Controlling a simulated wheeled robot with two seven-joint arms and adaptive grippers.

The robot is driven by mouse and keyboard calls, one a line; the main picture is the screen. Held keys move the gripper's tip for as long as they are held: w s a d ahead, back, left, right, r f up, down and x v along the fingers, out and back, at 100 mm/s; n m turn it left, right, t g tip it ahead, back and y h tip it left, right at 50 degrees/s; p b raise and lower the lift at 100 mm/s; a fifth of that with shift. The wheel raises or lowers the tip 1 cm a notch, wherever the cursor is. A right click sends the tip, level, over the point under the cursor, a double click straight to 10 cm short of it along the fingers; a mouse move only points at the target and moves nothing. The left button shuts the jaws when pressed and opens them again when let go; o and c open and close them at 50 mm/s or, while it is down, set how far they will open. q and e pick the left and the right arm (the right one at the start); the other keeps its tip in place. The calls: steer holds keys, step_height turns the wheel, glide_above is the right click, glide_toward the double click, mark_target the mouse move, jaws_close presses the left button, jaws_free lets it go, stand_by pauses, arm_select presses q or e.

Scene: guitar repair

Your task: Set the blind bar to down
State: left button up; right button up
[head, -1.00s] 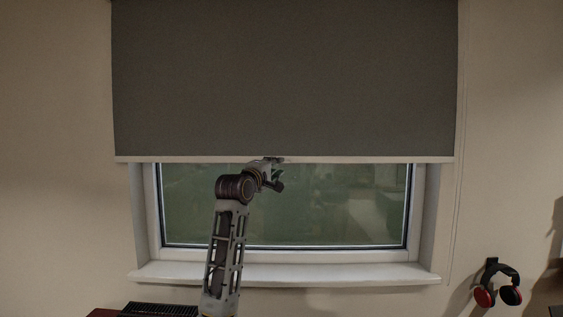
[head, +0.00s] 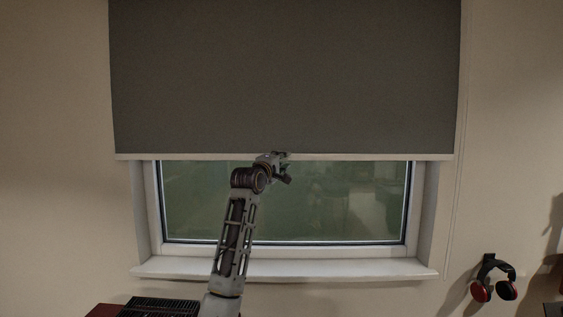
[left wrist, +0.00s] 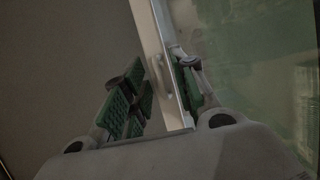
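The blind bar (head: 360,157) is a pale strip along the lower edge of the grey blind (head: 285,75), which covers the upper part of the window. The bar hangs well above the window sill. My left gripper (head: 283,166) is at the bar, near its middle. In the left wrist view the bar (left wrist: 146,22) runs between the two green-padded fingers of the left gripper (left wrist: 162,88). One finger is on the blind side, the other on the glass side. The fingers stand apart, with a gap on the blind side. My right gripper is not in view.
The white window sill (head: 285,268) juts out below the glass (head: 330,200). A thin cord (head: 456,210) hangs at the right of the window. Red and black ear defenders (head: 493,280) hang on the wall at the lower right. A dark ridged object (head: 158,307) is at the lower left.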

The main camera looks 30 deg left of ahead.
arm_select(q)
steer(key=shift+c, duration=0.2)
jaws_close()
steer(key=shift+f, duration=0.1)
